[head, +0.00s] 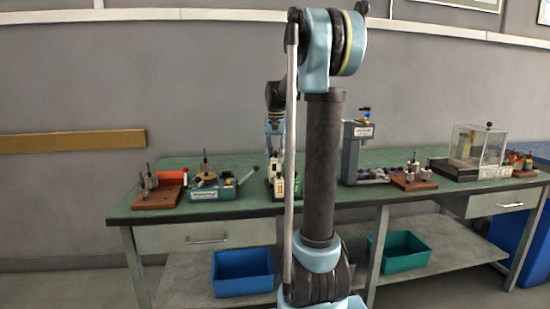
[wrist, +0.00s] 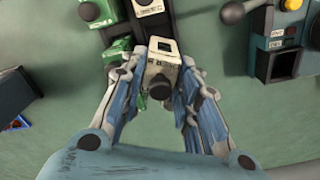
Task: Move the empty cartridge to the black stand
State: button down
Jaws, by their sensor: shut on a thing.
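In the wrist view a cream cartridge (wrist: 162,50) with a dark round knob sits between the fingers of my gripper (wrist: 158,88). The gripper is shut on it. Whether the cartridge is lifted or resting is unclear. A dark rack (wrist: 112,38) lies beyond it, with green blocks (wrist: 118,52) and another cream block (wrist: 148,8) on or beside it. In the head view my gripper (head: 274,140) points down over the bench, partly behind my arm, above a cluster of cream blocks (head: 278,186). I cannot tell for sure which dark piece is the black stand.
The green bench (head: 120,209) carries a teal lever device (head: 212,187) and a brown board with posts (head: 158,195) to the left. A grey press (head: 350,152) and a clear box (head: 478,147) stand to the right. Blue (head: 243,272) and teal bins (head: 400,250) sit below.

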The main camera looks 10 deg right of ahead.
aim_at(276, 166)
jog(key=shift+f, duration=1.95)
jog(key=shift+s, duration=0.1)
jog(key=shift+f, duration=0.55)
jog(key=shift+r, duration=0.15)
jog(key=shift+r, duration=1.85)
